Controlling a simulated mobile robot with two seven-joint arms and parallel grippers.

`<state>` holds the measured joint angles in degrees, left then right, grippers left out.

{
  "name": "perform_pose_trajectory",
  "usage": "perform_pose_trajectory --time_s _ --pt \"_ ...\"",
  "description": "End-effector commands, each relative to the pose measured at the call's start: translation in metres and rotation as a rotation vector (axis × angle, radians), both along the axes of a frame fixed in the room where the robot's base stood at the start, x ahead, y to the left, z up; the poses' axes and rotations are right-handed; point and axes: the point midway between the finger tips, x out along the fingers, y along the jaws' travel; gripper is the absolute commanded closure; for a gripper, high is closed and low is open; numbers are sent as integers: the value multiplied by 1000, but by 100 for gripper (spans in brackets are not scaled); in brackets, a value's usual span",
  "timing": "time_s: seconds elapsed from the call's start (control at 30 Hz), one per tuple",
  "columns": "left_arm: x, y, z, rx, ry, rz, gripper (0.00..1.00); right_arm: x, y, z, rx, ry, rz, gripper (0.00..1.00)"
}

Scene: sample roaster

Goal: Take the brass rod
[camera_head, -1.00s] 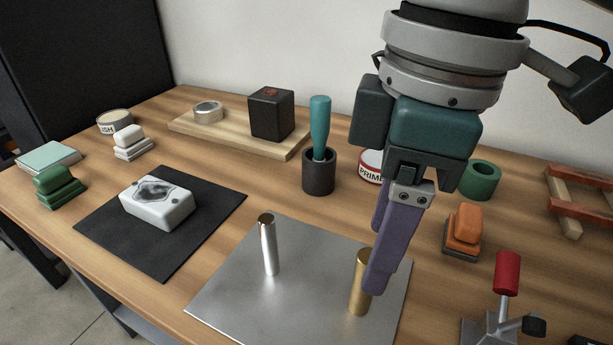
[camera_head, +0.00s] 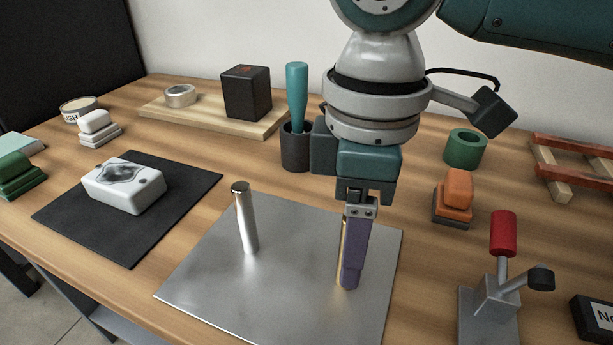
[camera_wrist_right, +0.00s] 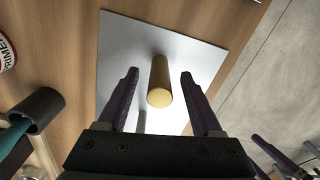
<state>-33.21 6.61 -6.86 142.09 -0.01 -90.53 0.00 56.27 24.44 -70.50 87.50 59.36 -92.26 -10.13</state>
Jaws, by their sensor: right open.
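The brass rod (camera_wrist_right: 160,82) stands upright on the steel plate (camera_head: 215,290). In the head view only a thin strip of the rod (camera_head: 341,240) shows beside my purple finger. My right gripper (camera_wrist_right: 158,78) points down and is open, with its two fingers on either side of the rod in the wrist view. A gap shows between the rod and each finger there. In the head view the right gripper (camera_head: 350,285) overlaps the rod. Purple finger-like parts at the wrist view's lower right look like my left gripper (camera_wrist_right: 275,152), but its jaws are unclear.
A silver rod (camera_head: 245,220) stands on the plate left of the brass one. A red-handled clamp (camera_head: 495,290) and an orange-topped block (camera_head: 455,195) are to the right. A dark cup (camera_head: 295,150) with a teal-handled tool stands behind.

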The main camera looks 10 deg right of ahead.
Motion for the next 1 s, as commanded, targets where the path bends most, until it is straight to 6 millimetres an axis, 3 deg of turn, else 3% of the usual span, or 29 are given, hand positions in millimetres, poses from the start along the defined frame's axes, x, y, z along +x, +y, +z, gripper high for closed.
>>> perform_pose_trajectory --time_s 0.2,0.8,1.0 --pt "0 0 0 0 0 0 0 0 0 0 0 0 0 33" --pt "0 2 0 8 1 -6 0 0 0 0 0 1 0 100" --pt "0 2 0 8 1 -6 0 0 0 0 0 1 0 100"
